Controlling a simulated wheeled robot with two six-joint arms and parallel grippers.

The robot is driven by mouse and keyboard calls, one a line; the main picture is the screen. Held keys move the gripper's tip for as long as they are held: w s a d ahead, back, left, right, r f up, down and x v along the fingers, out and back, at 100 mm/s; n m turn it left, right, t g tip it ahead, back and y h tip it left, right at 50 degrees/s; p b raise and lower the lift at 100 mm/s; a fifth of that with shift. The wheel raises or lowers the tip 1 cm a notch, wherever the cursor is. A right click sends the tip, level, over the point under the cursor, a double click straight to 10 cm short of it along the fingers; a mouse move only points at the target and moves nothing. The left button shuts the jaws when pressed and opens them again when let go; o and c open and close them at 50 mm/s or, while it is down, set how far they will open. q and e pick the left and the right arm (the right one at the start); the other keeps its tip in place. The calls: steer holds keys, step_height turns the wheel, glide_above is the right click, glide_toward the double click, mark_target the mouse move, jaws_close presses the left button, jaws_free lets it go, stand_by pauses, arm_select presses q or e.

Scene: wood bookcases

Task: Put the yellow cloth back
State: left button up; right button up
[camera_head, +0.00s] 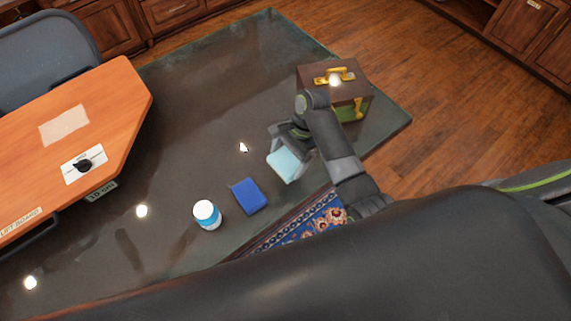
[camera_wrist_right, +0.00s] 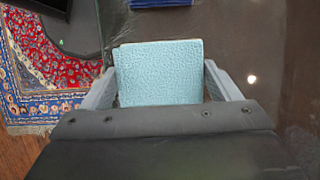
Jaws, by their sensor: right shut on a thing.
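In the right wrist view the light blue cloth (camera_wrist_right: 160,75) lies between the two grey fingers of that gripper (camera_wrist_right: 163,85). I see no yellow cloth in either view. My left gripper is not in view.
A dark blue flat object (camera_head: 249,196) and a white-capped blue jar (camera_head: 207,214) stand left of the gripper. A brown box (camera_head: 315,82) with yellow handles stands behind my right arm. An orange board (camera_head: 110,105) is at left. The tabletop centre is mostly clear.

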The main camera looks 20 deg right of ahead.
mark_target(287, 168)
steer(key=shift+f, duration=0.85)
step_height(287, 168, down, 4)
steer(key=shift+w+r, duration=0.1)
steer(key=shift+r, duration=0.05)
steer(key=o, duration=0.9)
steer(key=shift+f, duration=0.2)
arm_select(q)
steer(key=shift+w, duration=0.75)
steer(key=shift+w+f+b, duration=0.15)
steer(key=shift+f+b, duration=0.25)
steer(key=shift+b, duration=0.05)
arm_select(e)
steer(key=v, duration=1.2)
steer(key=shift+r, duration=0.2)
